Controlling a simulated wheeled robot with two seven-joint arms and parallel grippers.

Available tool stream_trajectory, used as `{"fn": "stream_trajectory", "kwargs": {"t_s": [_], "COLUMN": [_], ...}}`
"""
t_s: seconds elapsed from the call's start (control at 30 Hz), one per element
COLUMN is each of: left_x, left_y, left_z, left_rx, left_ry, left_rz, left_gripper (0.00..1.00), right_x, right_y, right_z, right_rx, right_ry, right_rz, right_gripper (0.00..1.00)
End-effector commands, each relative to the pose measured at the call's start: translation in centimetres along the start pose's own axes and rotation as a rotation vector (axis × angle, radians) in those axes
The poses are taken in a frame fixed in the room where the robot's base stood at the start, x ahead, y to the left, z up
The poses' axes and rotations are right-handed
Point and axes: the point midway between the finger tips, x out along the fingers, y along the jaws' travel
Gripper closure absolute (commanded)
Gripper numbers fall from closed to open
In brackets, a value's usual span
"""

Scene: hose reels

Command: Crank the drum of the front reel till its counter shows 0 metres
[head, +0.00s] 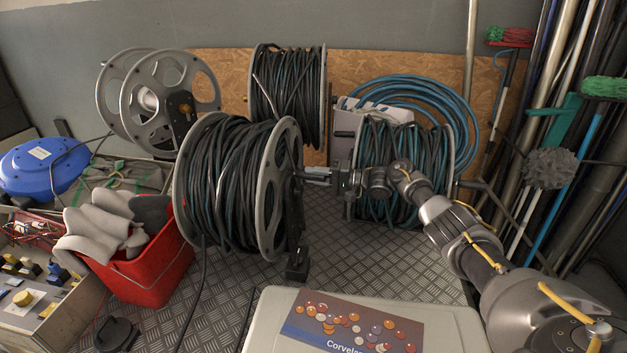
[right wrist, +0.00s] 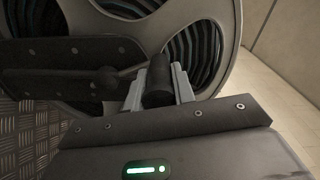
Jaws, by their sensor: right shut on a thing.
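The front reel (head: 236,185) stands upright on the floor, its drum wound with dark and teal hose between grey flanges. My right gripper (head: 318,175) reaches in from the right to the reel's right side, by the hub. In the right wrist view its two fingers (right wrist: 158,90) are shut on a dark cylindrical crank handle (right wrist: 158,82). A dark crank arm (right wrist: 75,68) runs from there across the flange (right wrist: 215,45). I cannot make out a counter or its reading in either view. My left gripper is not in view.
An empty reel (head: 140,100) and another full reel (head: 287,95) stand behind. A smaller hose reel (head: 405,155) is close behind my right gripper. A red bucket (head: 150,270) with gloves stands left. A pale case (head: 455,325) is in front. Poles and brushes line the right.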

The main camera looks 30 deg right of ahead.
Motion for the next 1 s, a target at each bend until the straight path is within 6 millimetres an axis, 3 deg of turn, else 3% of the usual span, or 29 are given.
{"fn": "stream_trajectory", "kwargs": {"t_s": [0.5,0.53,0.67,1.0], "left_x": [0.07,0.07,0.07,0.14], "left_y": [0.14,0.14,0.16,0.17], "left_z": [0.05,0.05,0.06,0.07], "left_rx": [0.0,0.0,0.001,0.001], "left_ry": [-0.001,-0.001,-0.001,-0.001], "left_rz": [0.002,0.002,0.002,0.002], "left_gripper": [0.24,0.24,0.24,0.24], "right_x": [0.02,0.02,-0.02,-0.41], "right_y": [-0.09,-0.08,-0.05,0.07], "right_z": [-0.03,-0.02,-0.04,-0.09], "right_rx": [0.019,0.019,0.019,0.019], "right_ry": [-0.004,-0.004,-0.003,0.0], "right_rz": [-0.002,-0.002,-0.001,0.001], "right_gripper": [1.0,0.72,0.55,0.53]}}
